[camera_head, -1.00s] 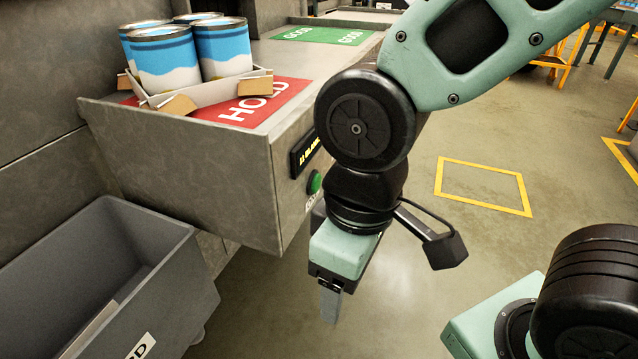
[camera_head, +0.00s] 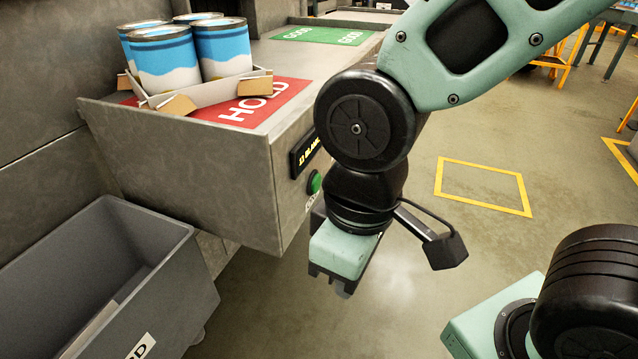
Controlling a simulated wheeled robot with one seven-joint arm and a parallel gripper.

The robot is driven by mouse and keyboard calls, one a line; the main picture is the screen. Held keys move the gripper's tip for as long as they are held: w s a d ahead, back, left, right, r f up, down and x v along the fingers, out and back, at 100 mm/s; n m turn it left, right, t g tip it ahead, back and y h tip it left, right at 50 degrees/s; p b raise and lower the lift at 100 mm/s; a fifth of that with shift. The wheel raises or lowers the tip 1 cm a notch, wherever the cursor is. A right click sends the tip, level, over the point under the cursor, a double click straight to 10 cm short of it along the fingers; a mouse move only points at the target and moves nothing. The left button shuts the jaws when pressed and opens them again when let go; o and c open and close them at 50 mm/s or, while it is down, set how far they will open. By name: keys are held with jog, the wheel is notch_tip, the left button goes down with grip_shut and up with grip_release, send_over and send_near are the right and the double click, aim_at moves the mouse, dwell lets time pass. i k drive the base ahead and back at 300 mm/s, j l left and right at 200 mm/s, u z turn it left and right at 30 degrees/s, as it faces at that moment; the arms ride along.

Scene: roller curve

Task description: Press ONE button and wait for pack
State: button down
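A round green button (camera_head: 314,183) sits on the end face of the grey metal counter (camera_head: 200,170). A small black display with yellow text (camera_head: 306,152) is just above it, and a pale label partly shows below. An open cardboard tray (camera_head: 215,90) holding several blue and white cans (camera_head: 165,60) stands on the red HOLD area. My gripper (camera_head: 340,288) hangs below and a little right of the button, apart from it in the picture. Its fingers are short and mostly hidden under its body, so I cannot tell whether they are open or shut.
A green GOOD area (camera_head: 322,36) lies empty farther back on the counter. A grey bin (camera_head: 60,275) stands at the lower left, below the counter.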

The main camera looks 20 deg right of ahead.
aim_at(316, 181)
jog(key=k+j+z, duration=0.1)
jog(key=j+z, duration=0.25)
jog(key=k+j+z, duration=0.1)
jog(key=j+z, duration=0.25)
jog(key=k+j+z, duration=0.15)
jog(key=z, duration=0.25)
jog(key=k+j+z, duration=0.2)
jog(key=z, duration=0.15)
jog(key=j, duration=0.15)
